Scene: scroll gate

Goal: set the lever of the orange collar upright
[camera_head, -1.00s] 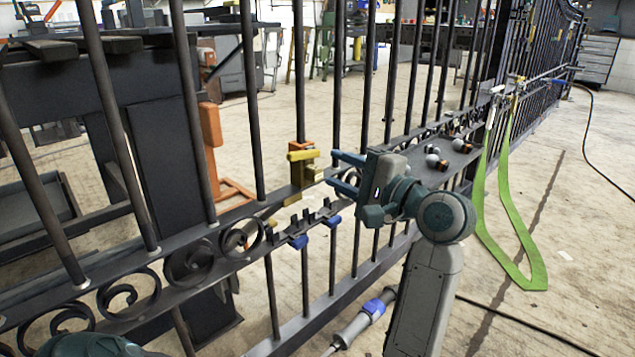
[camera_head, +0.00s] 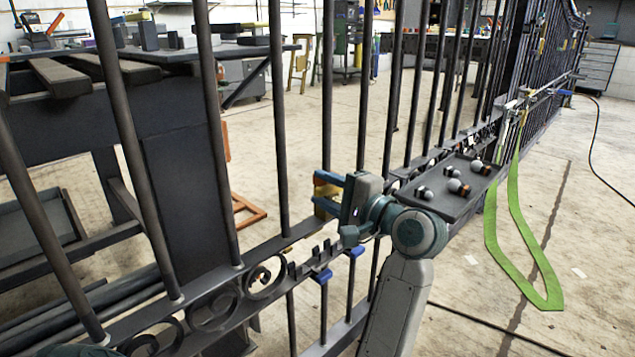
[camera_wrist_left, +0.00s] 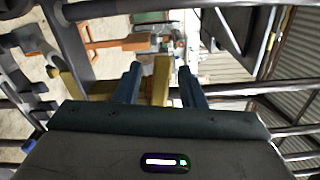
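The orange collar (camera_head: 325,192) sits on an upright bar of the gate, just above the rail, and is partly hidden by my left gripper. My left gripper (camera_head: 328,192) is at it, its two blue fingers one above the other. In the left wrist view, the fingers (camera_wrist_left: 158,84) stand apart with a yellow-orange upright piece (camera_wrist_left: 161,78) between them and visible gaps beside it. More of the collar (camera_wrist_left: 74,84) shows left of the fingers. I cannot tell clearly which piece is the lever or its angle. My right gripper is not in view.
The dark gate's bars and scroll rail (camera_head: 265,278) run across the view. Blue pieces (camera_head: 322,275) hang from the notched rail. A dark tray (camera_head: 448,192) with several small parts is on the right, beside a green strap (camera_head: 514,190). A dark bench (camera_head: 190,185) stands behind.

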